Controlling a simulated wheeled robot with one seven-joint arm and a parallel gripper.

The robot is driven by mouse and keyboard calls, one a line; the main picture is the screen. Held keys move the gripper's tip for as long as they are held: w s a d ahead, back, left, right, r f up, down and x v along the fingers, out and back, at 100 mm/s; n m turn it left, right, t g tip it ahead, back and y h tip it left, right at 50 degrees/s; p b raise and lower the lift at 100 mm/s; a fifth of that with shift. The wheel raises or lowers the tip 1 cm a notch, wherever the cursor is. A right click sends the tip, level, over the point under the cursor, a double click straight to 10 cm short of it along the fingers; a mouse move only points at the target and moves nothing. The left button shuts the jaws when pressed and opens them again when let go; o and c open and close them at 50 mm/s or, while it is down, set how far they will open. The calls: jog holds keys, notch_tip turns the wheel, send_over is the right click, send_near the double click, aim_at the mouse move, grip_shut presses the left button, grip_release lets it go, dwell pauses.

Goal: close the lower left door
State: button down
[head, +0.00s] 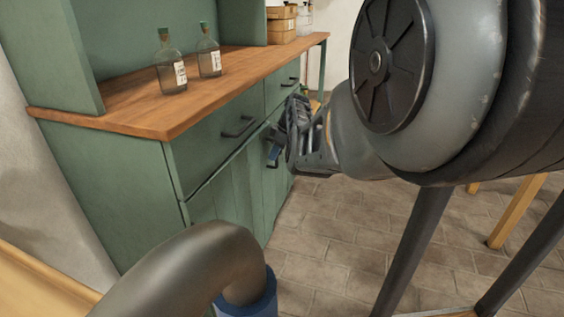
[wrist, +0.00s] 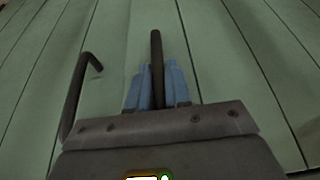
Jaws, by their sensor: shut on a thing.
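The lower left door (head: 222,192) is a green plank panel below the left drawer of the green cabinet. A thin pale line runs along its top edge; I cannot tell surely how far it stands open. My gripper (head: 274,153) is at the door fronts, near the middle of the cabinet. In the wrist view its blue fingers (wrist: 158,86) are shut around a dark upright door handle (wrist: 157,50). A second dark handle (wrist: 79,100) stands to the left, outside the fingers. My arm and wrist hide part of the right door in the head view.
The cabinet's wooden top (head: 170,115) carries two glass bottles (head: 171,75) and wooden boxes (head: 281,24). Drawer handles (head: 238,127) stick out above the doors. The tiled floor (head: 325,235) in front is partly clear, with wooden legs (head: 515,212) at the right.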

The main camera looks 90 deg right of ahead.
aim_at(266, 153)
jog(key=shift+w+d+f+b, duration=0.1)
jog(key=shift+w+d+b, duration=0.1)
jog(key=shift+w, duration=0.25)
jog(key=shift+w+d+f+b, duration=0.1)
jog(key=shift+w+d+b, duration=0.1)
jog(key=shift+w, duration=0.2)
jog(key=shift+w+d+r, duration=0.2)
jog(key=shift+w, duration=0.3)
jog(key=c, duration=1.1)
grip_release()
jog(key=shift+c, duration=0.2)
jog(key=shift+s+r, duration=0.15)
jog(key=p+v, duration=0.2)
jog(key=v, duration=0.5)
jog(key=shift+r+p, duration=0.25)
jog(key=shift+p, duration=0.1)
jog(key=shift+s, duration=0.15)
